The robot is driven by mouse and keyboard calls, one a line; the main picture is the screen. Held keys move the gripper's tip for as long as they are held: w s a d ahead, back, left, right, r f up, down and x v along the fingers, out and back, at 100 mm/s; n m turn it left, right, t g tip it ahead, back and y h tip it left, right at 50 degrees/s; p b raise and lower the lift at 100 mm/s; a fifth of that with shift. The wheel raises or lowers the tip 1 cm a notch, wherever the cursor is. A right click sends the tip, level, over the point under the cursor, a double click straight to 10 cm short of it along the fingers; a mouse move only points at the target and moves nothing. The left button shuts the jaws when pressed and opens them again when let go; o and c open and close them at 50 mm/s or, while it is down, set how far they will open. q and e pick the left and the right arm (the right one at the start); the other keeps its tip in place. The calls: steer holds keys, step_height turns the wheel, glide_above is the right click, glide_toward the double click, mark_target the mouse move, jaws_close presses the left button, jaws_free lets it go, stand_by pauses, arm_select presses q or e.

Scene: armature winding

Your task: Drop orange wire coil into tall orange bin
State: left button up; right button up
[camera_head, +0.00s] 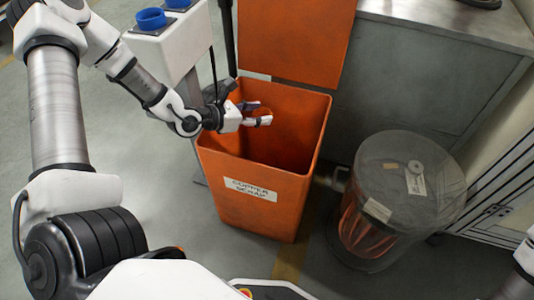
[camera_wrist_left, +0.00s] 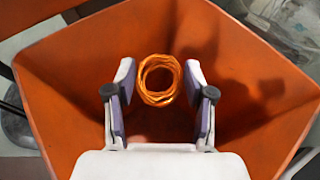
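The tall orange bin (camera_head: 253,215), labelled "COPPER SCRAP", stands open in the middle of the head view. Its inner walls fill the left wrist view (camera_wrist_left: 65,80). My left gripper (camera_head: 262,112) reaches in from the left over the bin's mouth. In the left wrist view its two fingers (camera_wrist_left: 160,92) are spread apart. The orange wire coil (camera_wrist_left: 144,84) shows between and just beyond the fingertips, with a narrow gap on each side. The coil's height above the bin floor cannot be told. My right gripper is out of view.
The bin's orange lid (camera_head: 295,40) stands raised behind it. A clear round drum (camera_head: 410,190) with copper-coloured wire inside stands to the right. A grey metal cabinet (camera_head: 425,75) is behind. A white stand with blue-topped parts (camera_head: 165,45) is at the back left.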

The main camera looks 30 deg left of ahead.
arm_select(q)
steer(key=o, duration=0.3)
step_height(320, 180, up, 10)
stand_by(0.4)
stand_by(0.4)
